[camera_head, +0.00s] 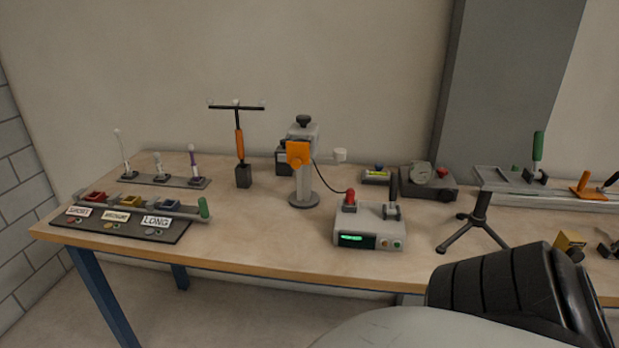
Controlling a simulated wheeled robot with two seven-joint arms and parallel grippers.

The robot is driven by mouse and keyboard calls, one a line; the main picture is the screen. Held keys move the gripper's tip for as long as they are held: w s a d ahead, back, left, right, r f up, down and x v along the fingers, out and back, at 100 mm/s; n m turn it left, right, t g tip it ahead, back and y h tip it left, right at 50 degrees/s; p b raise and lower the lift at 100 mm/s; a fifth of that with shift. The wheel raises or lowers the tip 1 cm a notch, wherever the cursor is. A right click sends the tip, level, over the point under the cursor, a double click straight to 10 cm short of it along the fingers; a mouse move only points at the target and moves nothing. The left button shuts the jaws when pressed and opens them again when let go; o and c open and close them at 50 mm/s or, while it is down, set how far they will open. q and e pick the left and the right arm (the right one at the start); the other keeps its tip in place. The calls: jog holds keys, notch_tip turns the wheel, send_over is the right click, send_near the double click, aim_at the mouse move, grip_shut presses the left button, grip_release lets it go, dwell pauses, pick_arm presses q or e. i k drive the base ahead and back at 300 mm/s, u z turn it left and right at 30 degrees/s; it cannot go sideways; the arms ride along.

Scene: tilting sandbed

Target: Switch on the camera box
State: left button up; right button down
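A light grey box (369,226) stands near the middle of the table, most likely the camera box. Its front has a lit green display (352,239) and small round buttons (390,244) at the right. A red knob or lever (349,199) and a dark upright lever (393,188) stand on its top. A dark cable (326,182) runs from a grey device with an orange part (299,153), on a round-based stand, toward the box. Part of my own arm shows at the lower right. Neither of my grippers is in view.
A small black tripod (474,226) stands right of the box. A dark grey device (428,181) stands behind it. At the left are a labelled tray (120,229) and an orange-handled T-bar tool (239,146). The table front (270,252) left of the box is clear.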

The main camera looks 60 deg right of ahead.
aim_at(393, 186)
jog(key=u, duration=0.05)
jog(key=i, duration=1.45)
jog(key=z, duration=2.55)
